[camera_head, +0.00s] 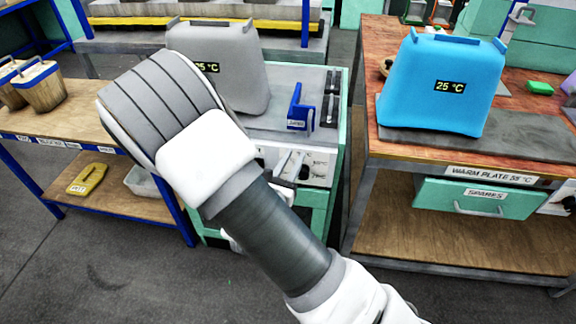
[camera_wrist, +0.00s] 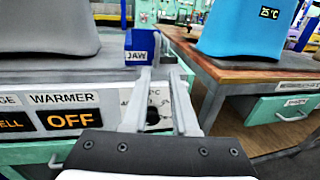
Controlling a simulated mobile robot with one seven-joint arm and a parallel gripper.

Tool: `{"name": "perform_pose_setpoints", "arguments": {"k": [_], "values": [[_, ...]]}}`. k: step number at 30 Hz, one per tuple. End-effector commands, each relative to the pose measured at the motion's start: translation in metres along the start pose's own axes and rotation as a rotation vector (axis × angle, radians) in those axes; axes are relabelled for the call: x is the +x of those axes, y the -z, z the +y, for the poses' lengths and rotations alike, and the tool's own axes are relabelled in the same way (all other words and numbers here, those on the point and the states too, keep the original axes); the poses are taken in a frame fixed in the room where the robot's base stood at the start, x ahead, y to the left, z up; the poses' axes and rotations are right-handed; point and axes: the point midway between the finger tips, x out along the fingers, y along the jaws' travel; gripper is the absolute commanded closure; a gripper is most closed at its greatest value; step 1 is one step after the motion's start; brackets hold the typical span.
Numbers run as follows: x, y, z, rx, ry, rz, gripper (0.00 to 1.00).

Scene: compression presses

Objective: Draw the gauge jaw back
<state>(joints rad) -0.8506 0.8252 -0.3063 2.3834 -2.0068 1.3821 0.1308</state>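The gauge jaw is a small blue bracket (camera_head: 299,108) with a "JAW" label, standing upright on the grey top of the warmer bench. It also shows in the wrist view (camera_wrist: 143,42), just beyond my fingertips.
A grey housing (camera_head: 240,75) reading 25 °C stands left of the jaw. A blue housing (camera_head: 440,100) stands on the right-hand wooden bench. The warmer's front panel (camera_wrist: 60,122) reads OFF. A floor gap separates the benches.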

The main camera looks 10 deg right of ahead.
Motion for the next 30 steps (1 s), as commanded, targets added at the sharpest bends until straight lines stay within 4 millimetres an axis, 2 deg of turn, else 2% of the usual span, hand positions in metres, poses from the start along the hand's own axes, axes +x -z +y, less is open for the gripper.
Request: {"name": "perform_pose_setpoints", "arguments": {"k": [3, 9, 25, 28, 30], "values": [[-0.019, 0.000, 0.000, -0.001, -0.001, 0.001, 0.73], [-0.033, 0.000, 0.000, -0.001, 0.000, -0.001, 0.73], [-0.033, -0.001, -0.002, 0.004, 0.007, 0.000, 0.73], [-0.030, -0.009, -0.011, 0.038, 0.058, 0.004, 0.73], [-0.025, -0.019, -0.027, 0.089, 0.135, 0.011, 0.73]]}}
